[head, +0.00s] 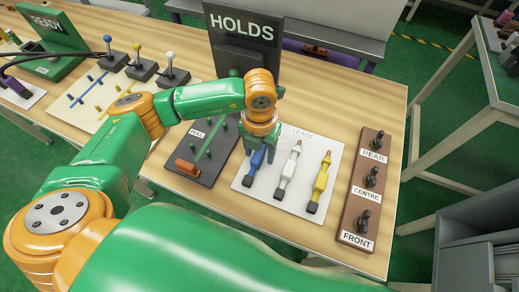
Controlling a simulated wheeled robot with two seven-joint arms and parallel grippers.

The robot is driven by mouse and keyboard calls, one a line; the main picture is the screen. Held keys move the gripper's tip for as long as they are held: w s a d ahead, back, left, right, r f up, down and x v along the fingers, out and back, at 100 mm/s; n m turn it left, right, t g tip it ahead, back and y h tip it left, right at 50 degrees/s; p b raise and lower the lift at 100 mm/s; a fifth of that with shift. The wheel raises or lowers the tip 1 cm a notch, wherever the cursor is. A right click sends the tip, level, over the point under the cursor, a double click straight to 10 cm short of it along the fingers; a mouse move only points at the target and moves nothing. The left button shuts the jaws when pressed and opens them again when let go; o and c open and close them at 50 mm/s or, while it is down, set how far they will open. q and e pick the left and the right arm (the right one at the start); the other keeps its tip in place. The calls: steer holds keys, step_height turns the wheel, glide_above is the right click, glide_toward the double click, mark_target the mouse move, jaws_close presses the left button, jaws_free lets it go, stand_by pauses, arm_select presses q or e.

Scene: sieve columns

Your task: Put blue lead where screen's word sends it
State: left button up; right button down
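The dark screen (243,28) at the back of the table reads "HOLDS". The blue lead (256,161) lies on the white LEADS board (318,150), left of a white lead (289,172) and a yellow lead (320,183). My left gripper (260,150) points down over the upper end of the blue lead. Its two fingers look apart, one on each side of the lead, and part of the lead is hidden behind them. Whether they touch it cannot be seen. My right gripper is not in view.
A brown strip (352,216) at right has black posts labelled REAR, CENTRE and FRONT. A dark panel (205,178) with a red handle (186,167) lies left of the leads. A board with blue, yellow and white knobs (98,101) and a green READY stand (60,68) are further left.

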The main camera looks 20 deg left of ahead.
arm_select(q)
steer(key=shift+r, duration=0.45)
step_height(320, 180, up, 12)
steer(key=shift+f+b, duration=0.25)
steer(key=shift+b, duration=0.05)
